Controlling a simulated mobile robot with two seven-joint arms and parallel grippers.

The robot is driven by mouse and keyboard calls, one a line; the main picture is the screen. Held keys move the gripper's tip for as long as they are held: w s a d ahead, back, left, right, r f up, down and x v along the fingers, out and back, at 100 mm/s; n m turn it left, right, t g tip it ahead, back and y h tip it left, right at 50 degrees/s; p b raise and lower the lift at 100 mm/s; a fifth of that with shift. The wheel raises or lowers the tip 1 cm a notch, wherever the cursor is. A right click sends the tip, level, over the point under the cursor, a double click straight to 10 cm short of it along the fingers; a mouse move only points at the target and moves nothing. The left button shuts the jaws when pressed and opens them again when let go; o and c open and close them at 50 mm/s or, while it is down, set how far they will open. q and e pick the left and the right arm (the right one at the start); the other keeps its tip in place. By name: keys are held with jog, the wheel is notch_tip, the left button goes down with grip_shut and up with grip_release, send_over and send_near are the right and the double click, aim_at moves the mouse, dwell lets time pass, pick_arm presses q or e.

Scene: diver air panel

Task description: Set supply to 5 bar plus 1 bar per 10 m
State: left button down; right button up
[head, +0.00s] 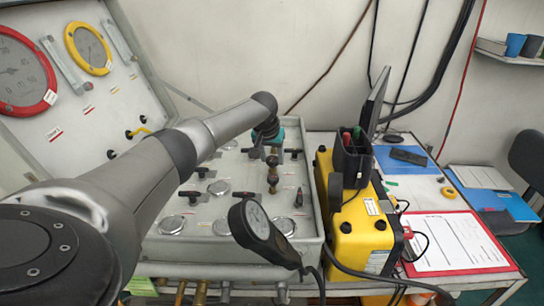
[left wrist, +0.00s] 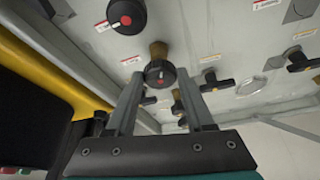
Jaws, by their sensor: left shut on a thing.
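My left gripper (head: 269,140) reaches over the grey valve panel (head: 175,252) and points down at its back part. In the left wrist view, its two fingers (left wrist: 159,80) are shut on a round black knob (left wrist: 159,73) with a small red mark, on a brass stem. In the head view this knob is mostly hidden by the gripper. A red-rimmed gauge (head: 18,75) and a yellow-rimmed gauge (head: 89,50) sit on the raised lid; their readings are too small to tell. My right gripper is not in view.
Several black tee-handled valves (head: 219,188) stand close around the held knob. A dark handheld gauge (head: 257,222) stands at the panel's front edge. A yellow case (head: 357,228) stands directly right of the panel. A red-edged clipboard (head: 452,243) lies on the table further right.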

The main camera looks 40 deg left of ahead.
pick_arm(q)
jog(key=shift+m+p, duration=0.5)
jog(key=shift+m, duration=0.1)
jog(key=shift+a+m+t+h+b, duration=0.15)
jog(key=shift+m+t+h+b, duration=0.2)
jog(key=shift+m+h, duration=0.8)
jog(key=shift+m+y, duration=0.35)
jog(key=shift+c, duration=1.4)
grip_release()
jog(key=shift+s, duration=0.1)
jog(key=p+v, duration=0.1)
jog(key=v, duration=1.4)
jog(key=shift+r, duration=0.2)
jog(key=shift+o, duration=0.3)
